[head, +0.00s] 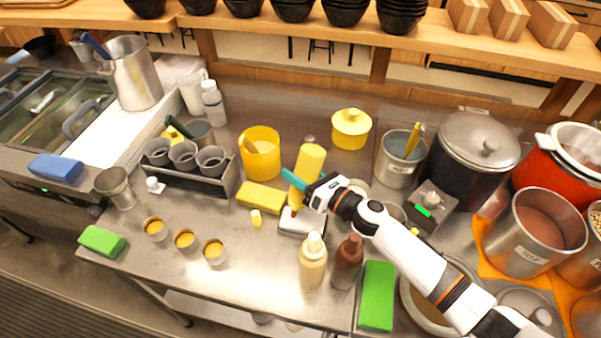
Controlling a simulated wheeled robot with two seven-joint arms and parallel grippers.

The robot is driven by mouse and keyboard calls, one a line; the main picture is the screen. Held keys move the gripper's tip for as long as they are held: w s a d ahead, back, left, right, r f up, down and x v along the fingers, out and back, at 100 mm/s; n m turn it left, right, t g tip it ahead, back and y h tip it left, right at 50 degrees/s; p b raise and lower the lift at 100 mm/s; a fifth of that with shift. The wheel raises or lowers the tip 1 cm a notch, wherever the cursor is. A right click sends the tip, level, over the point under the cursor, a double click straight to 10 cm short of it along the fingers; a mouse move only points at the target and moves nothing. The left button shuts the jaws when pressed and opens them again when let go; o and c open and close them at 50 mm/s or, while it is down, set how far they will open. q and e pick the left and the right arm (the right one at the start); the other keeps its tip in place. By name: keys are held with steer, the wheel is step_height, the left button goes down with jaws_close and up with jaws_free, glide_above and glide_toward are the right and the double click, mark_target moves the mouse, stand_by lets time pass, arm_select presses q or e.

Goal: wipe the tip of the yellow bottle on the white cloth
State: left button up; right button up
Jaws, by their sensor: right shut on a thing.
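The white cloth (309,227) lies folded on the counter just below the bottle. The bottle's lower end is close above the cloth's far edge, near a small reddish-brown spot. I cannot tell whether the tip touches the cloth. My left gripper is out of view.
A cream bottle (313,265) and a brown bottle (347,265) stand in front. Three filled cups (185,241) stand at the left.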

mark_target(323, 159)
steer(key=shift+d+f, duration=0.1)
steer(key=shift+d, duration=0.05)
steer(key=shift+s+d, duration=0.25)
steer(key=shift+d, duration=0.95)
steer(key=shift+s+d, duration=0.25)
steer(key=shift+d, duration=0.95)
step_height(323, 159, up, 6)
steer(key=p, duration=0.4)
steer(key=shift+p, duration=0.4)
